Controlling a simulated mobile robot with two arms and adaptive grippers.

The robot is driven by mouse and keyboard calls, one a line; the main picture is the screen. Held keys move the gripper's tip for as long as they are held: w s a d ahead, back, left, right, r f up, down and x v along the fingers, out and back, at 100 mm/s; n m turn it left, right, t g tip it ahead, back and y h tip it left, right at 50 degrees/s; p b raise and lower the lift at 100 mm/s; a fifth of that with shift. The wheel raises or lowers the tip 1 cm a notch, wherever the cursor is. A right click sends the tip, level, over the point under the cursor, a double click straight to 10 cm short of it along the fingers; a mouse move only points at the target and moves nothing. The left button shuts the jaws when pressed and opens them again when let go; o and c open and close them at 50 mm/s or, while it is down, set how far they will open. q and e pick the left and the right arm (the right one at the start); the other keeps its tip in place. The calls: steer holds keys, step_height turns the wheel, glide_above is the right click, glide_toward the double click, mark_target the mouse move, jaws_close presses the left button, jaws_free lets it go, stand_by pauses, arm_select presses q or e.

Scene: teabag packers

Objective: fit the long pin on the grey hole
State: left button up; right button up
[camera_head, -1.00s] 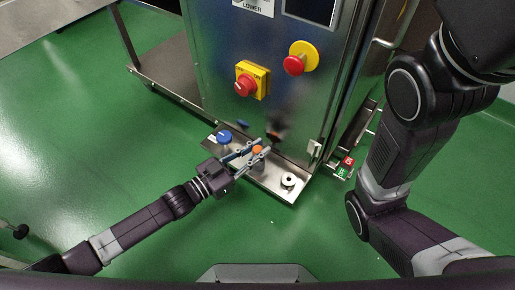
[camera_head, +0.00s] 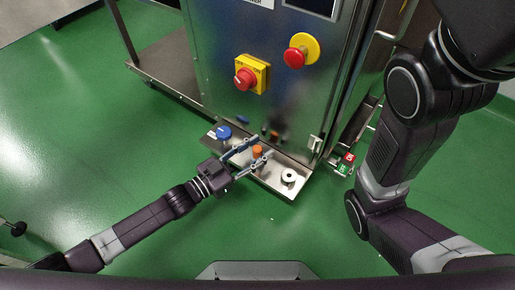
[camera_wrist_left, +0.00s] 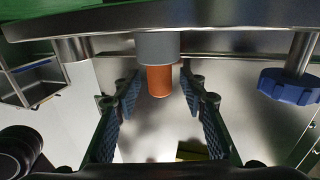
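An orange-topped pin (camera_head: 257,151) stands upright at the middle of a small metal tray (camera_head: 268,185) at the machine's foot. The left wrist view shows its orange end (camera_wrist_left: 160,82) and grey lower part (camera_wrist_left: 158,46), upside down. My left gripper (camera_head: 264,147) is open, its fingers on either side of the pin with visible gaps in the wrist view. A round silver-white piece with a dark centre (camera_head: 289,177) sits at the tray's right end. I cannot tell whether the pin's grey part is a socket. My right gripper is out of view.
A blue knob (camera_head: 223,132) stands at the tray's left end; it also shows in the wrist view (camera_wrist_left: 290,87). Green and red blocks (camera_head: 345,164) lie right. Green floor is clear in front.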

arm_select(q)
steer(key=v, duration=1.2)
stand_by(0.5)
